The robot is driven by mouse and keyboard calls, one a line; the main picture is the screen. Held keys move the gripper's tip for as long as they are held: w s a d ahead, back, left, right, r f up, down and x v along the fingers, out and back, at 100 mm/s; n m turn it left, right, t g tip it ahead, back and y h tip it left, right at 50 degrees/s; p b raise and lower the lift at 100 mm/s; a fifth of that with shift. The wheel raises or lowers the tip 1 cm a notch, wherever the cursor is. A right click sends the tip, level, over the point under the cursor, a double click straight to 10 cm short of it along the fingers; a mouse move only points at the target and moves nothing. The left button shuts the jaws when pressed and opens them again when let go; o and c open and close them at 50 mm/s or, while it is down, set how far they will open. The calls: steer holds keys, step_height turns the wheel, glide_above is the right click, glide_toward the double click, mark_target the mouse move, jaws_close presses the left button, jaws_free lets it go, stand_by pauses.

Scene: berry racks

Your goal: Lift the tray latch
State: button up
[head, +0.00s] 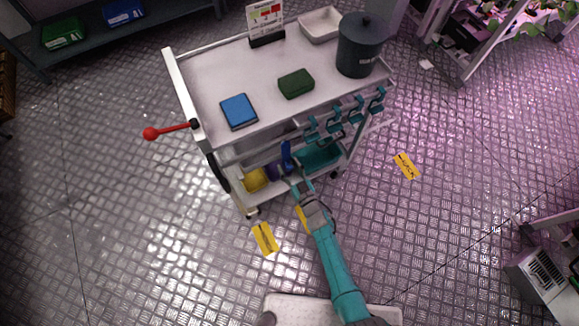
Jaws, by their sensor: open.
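My gripper (299,186) is open at the near side of a white cart (215,70), in front of its lower shelf. A blue upright piece (286,157) stands just beyond the fingertips; I cannot tell whether they touch it. A red lever with a ball end (165,131) sticks out level from the cart's left end, well away from my gripper. No part is plainly marked as the tray latch, and I cannot tell which piece it is. A teal tray or bin (318,158) sits on the lower shelf, partly hidden by the cart top and hooks.
The cart top holds a blue box (238,111), a green block (296,84), a white tray (320,25), a dark lidded bin (361,45) and a sign (265,22). Several teal hooks (334,122) hang along the near edge.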

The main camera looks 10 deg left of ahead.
jaws_close()
steer(key=shift+s+a+r+m, duration=0.15)
steer(key=shift+s+a+m, duration=0.45)
steer(key=shift+a+m, duration=0.35)
steer(key=shift+s+a+r+m, duration=0.95)
steer(key=shift+a+r+m, duration=0.4)
steer(key=shift+r+m, duration=1.05)
steer(key=shift+s+a+r+m, duration=0.9)
steer(key=shift+a+r+m, duration=0.65)
steer(key=shift+m, duration=1.5)
steer(key=shift+s+a+r+m, duration=0.95)
steer(key=shift+a+r+m, duration=0.25)
steer(key=shift+r+m, duration=1.25)
steer(key=shift+f+m, duration=0.25)
